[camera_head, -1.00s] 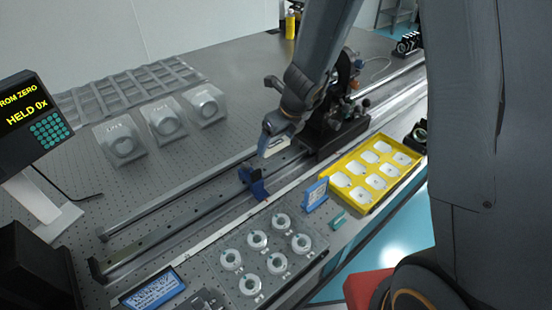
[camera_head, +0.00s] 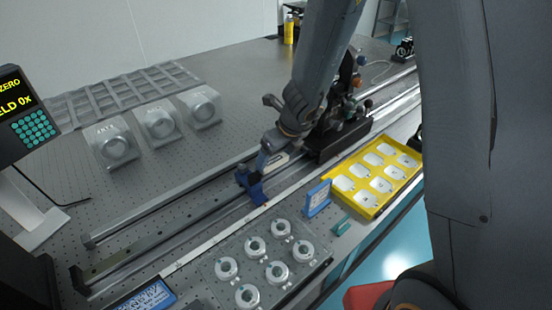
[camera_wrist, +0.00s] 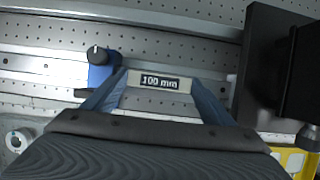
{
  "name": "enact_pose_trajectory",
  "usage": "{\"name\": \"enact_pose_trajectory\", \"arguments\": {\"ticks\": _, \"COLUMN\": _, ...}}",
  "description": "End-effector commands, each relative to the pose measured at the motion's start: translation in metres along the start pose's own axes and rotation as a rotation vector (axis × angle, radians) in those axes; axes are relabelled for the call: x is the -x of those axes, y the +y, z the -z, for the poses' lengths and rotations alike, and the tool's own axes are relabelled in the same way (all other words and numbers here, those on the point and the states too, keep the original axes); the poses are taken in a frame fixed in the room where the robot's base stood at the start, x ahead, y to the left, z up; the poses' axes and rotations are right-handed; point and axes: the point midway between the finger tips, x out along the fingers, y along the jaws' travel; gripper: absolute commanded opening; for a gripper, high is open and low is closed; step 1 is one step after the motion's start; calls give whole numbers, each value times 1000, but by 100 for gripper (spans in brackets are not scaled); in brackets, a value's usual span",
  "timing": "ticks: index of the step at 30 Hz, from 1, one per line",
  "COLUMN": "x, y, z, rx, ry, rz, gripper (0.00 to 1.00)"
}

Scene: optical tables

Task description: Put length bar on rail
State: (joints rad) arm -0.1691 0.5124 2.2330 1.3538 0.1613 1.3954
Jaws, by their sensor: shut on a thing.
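The length bar (camera_wrist: 160,82) is a pale block with a black label reading "100 mm". In the wrist view it sits between the blue fingers of my gripper (camera_wrist: 158,90), which is shut on it. The rail (camera_head: 150,237) is a long dark track running diagonally across the table. In the head view my gripper (camera_head: 268,160) is low over the rail, and the pale bar (camera_head: 280,163) shows beside it. A blue stop (camera_head: 252,186) with a dark knob stands on the rail, just left of the bar in the wrist view (camera_wrist: 99,72). Whether the bar touches the rail is unclear.
A black carriage (camera_head: 340,137) with instruments sits right of the bar. A yellow tray (camera_head: 345,196), a small blue sign (camera_head: 317,198) and a plate of ring-shaped parts (camera_head: 215,290) lie in front. Three grey mounts (camera_head: 160,125) stand behind. A display (camera_head: 22,108) is at left.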

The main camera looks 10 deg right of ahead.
Motion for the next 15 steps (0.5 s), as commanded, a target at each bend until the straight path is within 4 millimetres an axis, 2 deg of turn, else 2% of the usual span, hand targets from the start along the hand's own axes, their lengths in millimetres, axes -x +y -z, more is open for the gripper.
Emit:
{"name": "enact_pose_trajectory", "arguments": {"ticks": 4, "x": -3, "y": 0, "z": 1, "rx": 0, "ry": 0, "rz": 0, "gripper": 49}}
{"name": "enact_pose_trajectory", "arguments": {"ticks": 5, "x": -3, "y": 0, "z": 1, "rx": 0, "ry": 0, "rz": 0, "gripper": 79}}
{"name": "enact_pose_trajectory", "arguments": {"ticks": 6, "x": -3, "y": 0, "z": 1, "rx": 0, "ry": 0, "rz": 0, "gripper": 86}}
{"name": "enact_pose_trajectory", "arguments": {"ticks": 15, "x": -2, "y": 0, "z": 1, "rx": -1, "ry": 0, "rz": 0, "gripper": 86}}
